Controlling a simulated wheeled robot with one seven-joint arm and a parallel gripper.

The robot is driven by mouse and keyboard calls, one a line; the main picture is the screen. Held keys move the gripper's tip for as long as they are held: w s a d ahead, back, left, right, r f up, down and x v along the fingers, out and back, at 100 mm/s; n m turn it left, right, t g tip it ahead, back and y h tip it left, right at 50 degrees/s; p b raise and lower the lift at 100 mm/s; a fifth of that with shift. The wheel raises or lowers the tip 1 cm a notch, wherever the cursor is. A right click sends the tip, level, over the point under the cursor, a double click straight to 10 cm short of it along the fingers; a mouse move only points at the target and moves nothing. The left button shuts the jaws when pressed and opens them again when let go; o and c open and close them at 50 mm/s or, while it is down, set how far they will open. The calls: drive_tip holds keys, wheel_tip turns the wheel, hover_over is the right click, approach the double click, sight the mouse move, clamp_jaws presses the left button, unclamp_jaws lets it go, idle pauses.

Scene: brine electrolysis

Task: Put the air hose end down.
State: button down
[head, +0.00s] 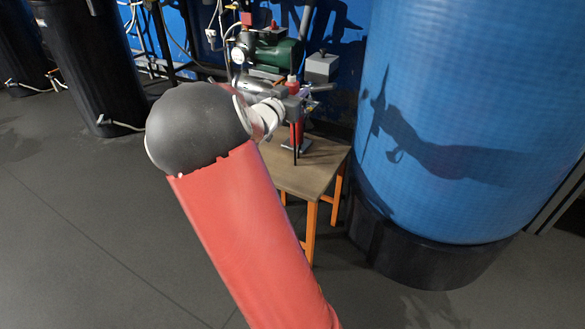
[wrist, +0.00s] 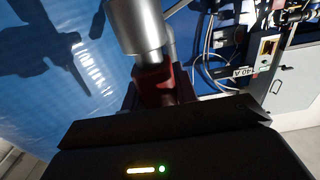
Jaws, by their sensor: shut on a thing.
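My gripper (head: 294,106) is over the small wooden table in the head view, with its jaws shut on a red piece, the air hose end (head: 293,84). A thin dark length hangs below the jaws toward the table top; I cannot tell whether it touches. In the wrist view the held end (wrist: 157,84) shows dark red between my black fingers, with a silver cylinder (wrist: 137,25) just beyond it. I cannot tell whether the cylinder belongs to the hose end. My arm hides part of the table.
The wooden table (head: 312,177) has orange legs and a bare front part. A green pump (head: 278,52) and a grey box (head: 321,66) are behind it. A large blue tank (head: 470,120) stands close on the right. Black tanks (head: 97,65) stand left.

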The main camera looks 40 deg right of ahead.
wheel_tip(320, 180, down, 19)
drive_tip(key=b, duration=0.3)
drive_tip(key=shift+f, duration=0.2)
drive_tip(key=shift+f, duration=0.2)
drive_tip(key=c, duration=1.1)
unclamp_jaws()
drive_tip(key=shift+r, duration=0.1)
